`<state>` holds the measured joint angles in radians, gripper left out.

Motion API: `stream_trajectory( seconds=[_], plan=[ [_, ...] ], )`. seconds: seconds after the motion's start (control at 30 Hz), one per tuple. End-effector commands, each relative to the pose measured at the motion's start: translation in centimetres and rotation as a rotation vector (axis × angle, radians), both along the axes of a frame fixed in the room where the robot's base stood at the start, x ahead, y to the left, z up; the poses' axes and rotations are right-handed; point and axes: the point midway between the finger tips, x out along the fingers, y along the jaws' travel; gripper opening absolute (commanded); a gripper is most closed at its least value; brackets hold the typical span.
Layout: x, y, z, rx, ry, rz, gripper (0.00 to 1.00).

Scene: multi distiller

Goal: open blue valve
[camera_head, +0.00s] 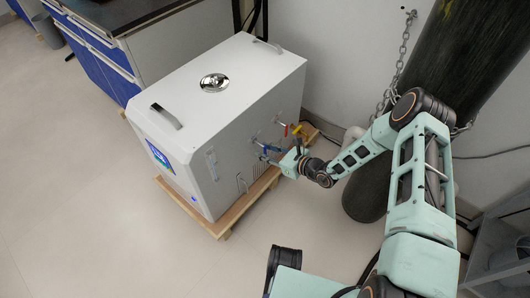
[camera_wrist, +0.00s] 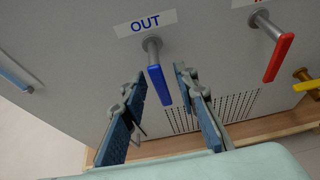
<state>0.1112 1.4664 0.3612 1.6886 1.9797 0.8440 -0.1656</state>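The blue valve handle (camera_wrist: 159,84) hangs down from a grey stem under a white label reading "OUT" in the wrist view. It also shows as a small blue handle (camera_head: 270,148) on the side of the white distiller box (camera_head: 215,110) in the head view. My gripper (camera_wrist: 160,80) is open, with one finger on each side of the blue handle. A gap shows between the handle and the fingers. In the head view my gripper is close to the box's valve side, its fingers too small to make out.
A red valve handle (camera_wrist: 279,57) and a yellow one (camera_wrist: 306,85) are to the right of the blue one. The box stands on a wooden pallet (camera_head: 232,218). A dark gas cylinder (camera_head: 455,60) with a chain (camera_head: 402,55) stands on the right.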

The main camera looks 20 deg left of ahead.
Motion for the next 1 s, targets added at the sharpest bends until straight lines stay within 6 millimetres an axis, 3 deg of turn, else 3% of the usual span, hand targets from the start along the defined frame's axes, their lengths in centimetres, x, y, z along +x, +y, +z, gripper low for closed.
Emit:
stream_trajectory(
  seconds=[0.23,0.5,1.0],
  plan=[
    [0.06,0.07,0.0,0.0,0.0,-0.001,0.28],
    [0.06,0.04,0.01,0.0,0.0,-0.001,0.0],
    [0.14,-0.03,0.15,-0.025,-0.061,-0.002,0.0]
  ],
)
